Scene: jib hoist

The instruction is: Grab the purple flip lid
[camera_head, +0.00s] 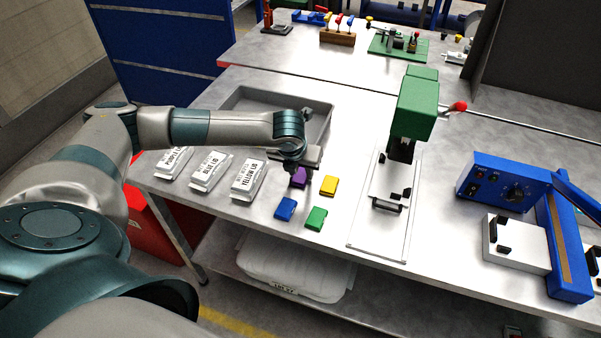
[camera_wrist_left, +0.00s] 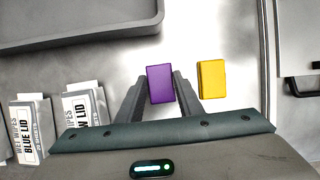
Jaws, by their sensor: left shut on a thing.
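The purple flip lid (camera_head: 299,177) lies at the metal table, beside the yellow lid, in the head view. In the left wrist view the purple lid (camera_wrist_left: 160,84) sits between the two dark fingers of my left gripper (camera_wrist_left: 157,88). My left gripper (camera_head: 300,172) comes in from the left and is shut on the purple lid. Its fingers are partly hidden in the head view. Whether the lid still touches the table I cannot tell. My right gripper is not in view.
Yellow (camera_head: 329,186), blue (camera_head: 285,208) and green (camera_head: 316,218) lids lie close by. Labelled wipe packs (camera_head: 249,180) stand to the left. A grey tray (camera_head: 325,112) is behind. A green press (camera_head: 415,108) and a blue machine (camera_head: 505,180) stand to the right.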

